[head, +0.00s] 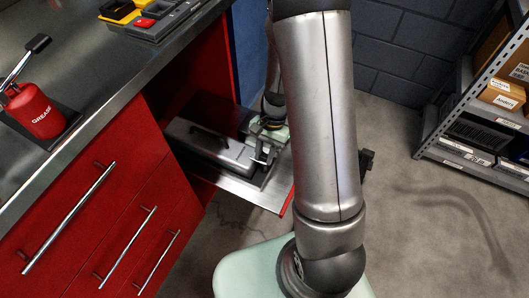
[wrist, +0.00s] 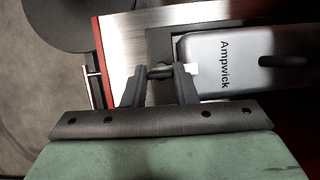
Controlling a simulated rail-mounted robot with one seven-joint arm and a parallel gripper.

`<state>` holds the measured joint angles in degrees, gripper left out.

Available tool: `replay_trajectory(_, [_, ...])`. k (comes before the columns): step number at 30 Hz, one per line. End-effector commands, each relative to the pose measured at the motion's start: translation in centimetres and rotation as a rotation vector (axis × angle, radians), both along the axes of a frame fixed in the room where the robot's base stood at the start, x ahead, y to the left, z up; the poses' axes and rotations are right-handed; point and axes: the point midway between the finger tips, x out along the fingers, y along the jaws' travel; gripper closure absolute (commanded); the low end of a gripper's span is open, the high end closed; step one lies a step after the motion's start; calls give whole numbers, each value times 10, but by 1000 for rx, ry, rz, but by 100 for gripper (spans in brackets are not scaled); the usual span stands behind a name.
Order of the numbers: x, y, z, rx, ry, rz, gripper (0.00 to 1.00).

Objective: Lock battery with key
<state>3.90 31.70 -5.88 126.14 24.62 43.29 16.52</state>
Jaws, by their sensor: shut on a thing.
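The battery (head: 208,146) is a long grey case with a black handle, lying in a dark cradle on a pull-out metal shelf (head: 262,197). In the wrist view its end (wrist: 207,70) reads "Ampwick". My gripper (wrist: 160,72) is at the battery's near end, by the cradle's edge. It is shut on a small dark piece, the key (wrist: 160,70), mostly hidden between the fingertips. In the head view my gripper (head: 264,158) is small and partly behind my arm. The lock itself is not clearly visible, so I cannot tell whether the key is in it.
The red bench (head: 95,225) with drawers stands on the left. A red grease can (head: 34,112) and a tool tray (head: 155,15) are on its top. A metal rack (head: 478,110) with boxes stands at the right. The floor between is clear.

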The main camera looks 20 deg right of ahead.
Motion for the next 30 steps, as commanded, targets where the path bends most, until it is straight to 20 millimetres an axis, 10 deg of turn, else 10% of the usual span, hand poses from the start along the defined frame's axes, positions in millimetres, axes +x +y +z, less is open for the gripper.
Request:
replay_trajectory(3, [1, 0, 0, 0, -1, -1, 53])
replay_trajectory(16, [4, -3, 13, 0, -3, 0, 53])
replay_trajectory(30, [32, -34, 114, -1, -5, -1, 53])
